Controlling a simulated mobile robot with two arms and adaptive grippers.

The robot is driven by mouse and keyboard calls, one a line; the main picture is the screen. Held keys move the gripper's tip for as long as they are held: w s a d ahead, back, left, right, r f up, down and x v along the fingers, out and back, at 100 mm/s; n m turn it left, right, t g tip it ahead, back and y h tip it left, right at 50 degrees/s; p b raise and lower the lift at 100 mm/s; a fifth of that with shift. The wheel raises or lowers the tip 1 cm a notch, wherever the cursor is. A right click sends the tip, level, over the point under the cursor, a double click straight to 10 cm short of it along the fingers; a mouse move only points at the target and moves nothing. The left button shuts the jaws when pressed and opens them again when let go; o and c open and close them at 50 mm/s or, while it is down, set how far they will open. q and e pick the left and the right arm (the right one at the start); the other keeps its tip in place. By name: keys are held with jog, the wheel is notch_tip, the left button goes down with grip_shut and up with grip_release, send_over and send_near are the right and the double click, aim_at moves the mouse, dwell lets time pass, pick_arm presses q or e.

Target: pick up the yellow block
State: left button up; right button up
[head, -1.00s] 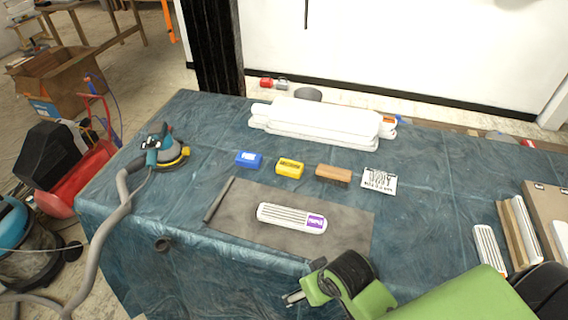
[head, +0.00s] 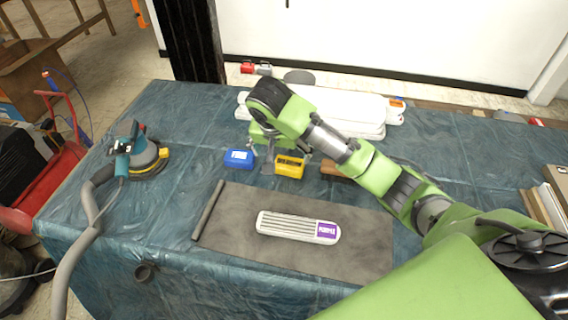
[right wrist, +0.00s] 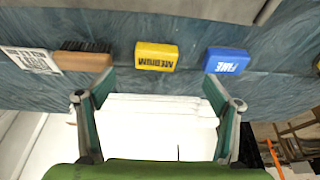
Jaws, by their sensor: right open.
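The yellow block (head: 289,168), labelled MEDIUM, lies on the blue-covered table between a blue block (head: 239,159) and a wooden brush. My right gripper (head: 285,153) is over the far side of the row and partly overlaps the yellow block in the head view. In the right wrist view my right gripper (right wrist: 160,86) is open and empty. There the yellow block (right wrist: 155,57) sits beyond the fingertips, roughly centred between them and apart from both. My left gripper is not in view.
The blue block (right wrist: 227,61) and the brush (right wrist: 84,61) flank the yellow block closely. White boards (head: 355,108) are stacked behind. A white sanding piece (head: 298,228) lies on a grey mat (head: 225,240) in front. A sander (head: 140,155) stands at left.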

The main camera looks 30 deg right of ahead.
aim_at(289, 163)
jog(key=shift+m, duration=0.3)
jog(key=x, duration=0.5)
jog(key=w+d+x, duration=0.1)
jog(key=x, duration=0.2)
jog(key=shift+d+r, duration=0.1)
jog(key=shift+r, duration=0.2)
jog(key=shift+w+d+f+p, duration=0.1)
jog(key=shift+d+f+p, duration=0.2)
jog(key=shift+f+p, duration=0.2)
jog(key=x, duration=0.4)
jog(key=shift+w+d, duration=0.1)
jog(key=shift+d, duration=0.05)
jog(key=c, duration=1.2)
